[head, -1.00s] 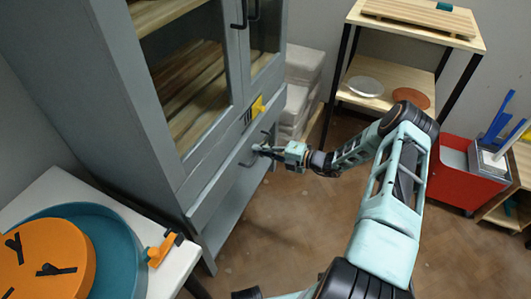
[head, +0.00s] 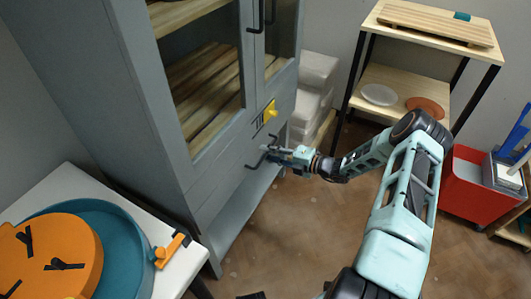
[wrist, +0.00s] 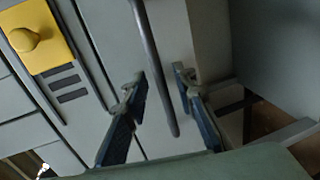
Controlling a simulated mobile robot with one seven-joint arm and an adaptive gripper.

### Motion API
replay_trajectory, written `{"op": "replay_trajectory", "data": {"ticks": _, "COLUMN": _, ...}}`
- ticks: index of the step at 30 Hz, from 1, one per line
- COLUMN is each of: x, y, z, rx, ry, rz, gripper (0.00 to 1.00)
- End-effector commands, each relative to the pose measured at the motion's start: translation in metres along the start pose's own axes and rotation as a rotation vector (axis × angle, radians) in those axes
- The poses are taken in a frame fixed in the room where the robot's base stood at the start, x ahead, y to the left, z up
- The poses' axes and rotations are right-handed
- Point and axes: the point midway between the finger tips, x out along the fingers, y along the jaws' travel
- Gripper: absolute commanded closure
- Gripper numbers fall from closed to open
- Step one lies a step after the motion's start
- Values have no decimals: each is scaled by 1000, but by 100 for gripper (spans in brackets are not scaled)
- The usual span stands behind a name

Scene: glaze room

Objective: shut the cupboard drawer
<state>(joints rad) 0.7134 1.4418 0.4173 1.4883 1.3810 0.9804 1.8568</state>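The grey cupboard (head: 160,120) stands at the left, with glazed doors above and a drawer (head: 222,186) below them. The drawer front looks flush, or nearly so, with the cupboard face. Its dark bar handle (head: 252,164) is partly covered by my gripper (head: 273,153). In the wrist view my gripper (wrist: 158,78) has its two fingers apart, with the handle (wrist: 150,55) running between them. I cannot tell whether a finger touches the handle or the drawer front.
A yellow plate with a knob (head: 270,112) sits on the cupboard above the drawer. A white table (head: 185,255) with a teal basin (head: 125,245) is at the lower left. A wooden rack (head: 425,70) and a red bin (head: 470,190) stand right.

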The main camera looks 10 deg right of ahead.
Motion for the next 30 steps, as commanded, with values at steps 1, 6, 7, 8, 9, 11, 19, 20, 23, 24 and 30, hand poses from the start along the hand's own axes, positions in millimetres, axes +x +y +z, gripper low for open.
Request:
{"op": "replay_trajectory", "data": {"ticks": 1, "x": -10, "y": 0, "z": 1, "rx": 0, "ry": -3, "rz": -1, "gripper": 75}}
{"op": "replay_trajectory", "data": {"ticks": 6, "x": -46, "y": 0, "z": 2, "rx": 0, "ry": -5, "rz": -2, "gripper": 75}}
{"op": "replay_trajectory", "data": {"ticks": 7, "x": -53, "y": 0, "z": 2, "rx": 0, "ry": -6, "rz": -2, "gripper": 75}}
{"op": "replay_trajectory", "data": {"ticks": 8, "x": -59, "y": 0, "z": 2, "rx": 0, "ry": -5, "rz": -1, "gripper": 75}}
{"op": "replay_trajectory", "data": {"ticks": 9, "x": -67, "y": 0, "z": 1, "rx": 0, "ry": -3, "rz": -1, "gripper": 75}}
{"op": "replay_trajectory", "data": {"ticks": 11, "x": -79, "y": 0, "z": 1, "rx": 0, "ry": -5, "rz": -2, "gripper": 75}}
{"op": "replay_trajectory", "data": {"ticks": 19, "x": -107, "y": 0, "z": 0, "rx": 1, "ry": -1, "rz": 0, "gripper": 75}}
{"op": "replay_trajectory", "data": {"ticks": 20, "x": -108, "y": 0, "z": 0, "rx": 1, "ry": -1, "rz": 0, "gripper": 75}}
{"op": "replay_trajectory", "data": {"ticks": 23, "x": -109, "y": 0, "z": 0, "rx": 1, "ry": -1, "rz": 0, "gripper": 75}}
{"op": "replay_trajectory", "data": {"ticks": 24, "x": -109, "y": 0, "z": 0, "rx": 1, "ry": -1, "rz": 0, "gripper": 75}}
{"op": "replay_trajectory", "data": {"ticks": 30, "x": -109, "y": 0, "z": 0, "rx": 1, "ry": -1, "rz": 0, "gripper": 75}}
